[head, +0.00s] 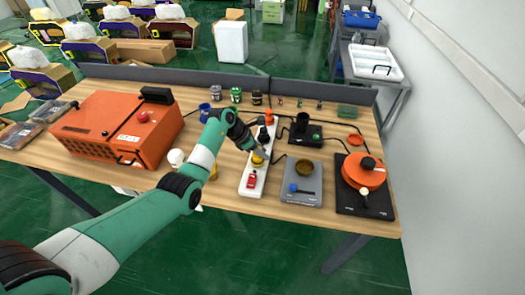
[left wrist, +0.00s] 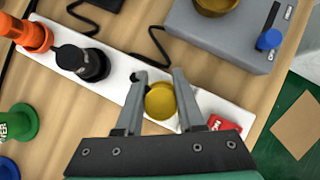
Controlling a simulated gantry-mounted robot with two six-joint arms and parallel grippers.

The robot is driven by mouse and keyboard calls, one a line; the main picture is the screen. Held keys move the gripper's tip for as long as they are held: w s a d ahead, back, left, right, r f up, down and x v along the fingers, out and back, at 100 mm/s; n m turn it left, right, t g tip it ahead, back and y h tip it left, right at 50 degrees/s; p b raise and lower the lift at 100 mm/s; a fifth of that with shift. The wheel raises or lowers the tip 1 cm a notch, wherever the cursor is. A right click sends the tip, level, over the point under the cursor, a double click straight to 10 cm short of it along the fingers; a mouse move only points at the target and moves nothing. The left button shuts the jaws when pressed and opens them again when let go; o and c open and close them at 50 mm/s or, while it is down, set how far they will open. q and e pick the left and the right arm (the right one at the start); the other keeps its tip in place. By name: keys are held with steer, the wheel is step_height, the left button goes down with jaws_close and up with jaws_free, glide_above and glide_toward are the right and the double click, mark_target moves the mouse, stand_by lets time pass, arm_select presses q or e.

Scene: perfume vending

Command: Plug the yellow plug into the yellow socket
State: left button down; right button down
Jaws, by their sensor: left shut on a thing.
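The yellow plug (head: 258,159) is at the white power strip (head: 246,189) in the middle of the table. My left gripper (head: 258,152) is shut on it. In the left wrist view the round yellow plug (left wrist: 160,101) sits between the two grey fingers (left wrist: 160,80), over the strip (left wrist: 125,75). The yellow socket is hidden beneath the plug, and I cannot tell whether the plug is seated. A black plug (left wrist: 82,63) and an orange plug (left wrist: 32,36) stand on the strip toward its far end. My right gripper is not in view.
A red switch (left wrist: 222,123) is at the strip's near end. Grey scales (head: 301,188) with a brown bowl stand just right of the strip. A large orange box (head: 110,130) occupies the left.

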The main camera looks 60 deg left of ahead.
arm_select(q)
steer(key=shift+p, duration=0.35)
stand_by(0.4)
steer(key=shift+f, duration=0.4)
stand_by(0.6)
steer(key=shift+f, duration=0.2)
stand_by(0.6)
steer(key=shift+p, duration=0.35)
stand_by(0.5)
jaws_free()
stand_by(0.4)
